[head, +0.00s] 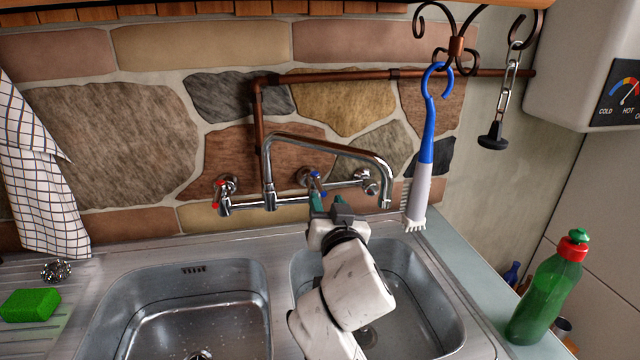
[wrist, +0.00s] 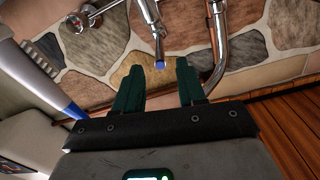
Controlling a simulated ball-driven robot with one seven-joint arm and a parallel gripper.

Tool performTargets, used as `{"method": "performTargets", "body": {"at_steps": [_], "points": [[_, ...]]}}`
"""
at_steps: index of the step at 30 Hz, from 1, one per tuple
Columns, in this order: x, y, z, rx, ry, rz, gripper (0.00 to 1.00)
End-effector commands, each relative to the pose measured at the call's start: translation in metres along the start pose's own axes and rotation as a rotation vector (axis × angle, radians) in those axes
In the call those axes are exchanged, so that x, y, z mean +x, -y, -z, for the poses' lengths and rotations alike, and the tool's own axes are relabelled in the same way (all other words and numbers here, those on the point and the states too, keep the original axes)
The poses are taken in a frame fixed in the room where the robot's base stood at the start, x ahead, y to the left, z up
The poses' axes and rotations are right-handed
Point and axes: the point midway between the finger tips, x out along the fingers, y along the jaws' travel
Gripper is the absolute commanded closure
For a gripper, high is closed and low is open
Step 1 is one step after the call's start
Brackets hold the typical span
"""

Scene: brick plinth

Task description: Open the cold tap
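The cold tap (head: 315,177), a chrome lever with a blue mark, is on the wall-mounted mixer behind the right sink bowl. In the wrist view its blue-tipped lever (wrist: 158,62) points into the gap between my fingertips. My gripper (head: 327,200) has dark green fingers and reaches up to the tap from below in the head view. In the wrist view my gripper (wrist: 159,70) is open, one finger on each side of the blue tip. I cannot tell whether either finger touches it. The tap with the red mark (head: 220,189) is further left.
The chrome spout (head: 335,148) arches above the tap. A blue and white brush (head: 423,160) hangs close on the right. A copper pipe (head: 259,120) runs along the stone wall. A green bottle (head: 548,295) stands far right, a green sponge (head: 30,305) far left.

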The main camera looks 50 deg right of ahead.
Motion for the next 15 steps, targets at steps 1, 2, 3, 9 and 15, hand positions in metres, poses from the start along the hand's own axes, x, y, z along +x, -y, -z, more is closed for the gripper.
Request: {"method": "performTargets", "body": {"at_steps": [1,2,3,9,15], "points": [[0.011,0.000,0.003,-0.001,-0.001,-0.002,0.60],[0.016,0.000,0.003,-0.001,-0.001,-0.003,0.60],[0.024,-0.001,0.003,-0.001,0.000,-0.003,0.60],[0.055,0.000,0.002,-0.001,0.000,-0.001,0.60],[0.070,0.000,0.001,0.000,0.000,0.000,0.60]]}}
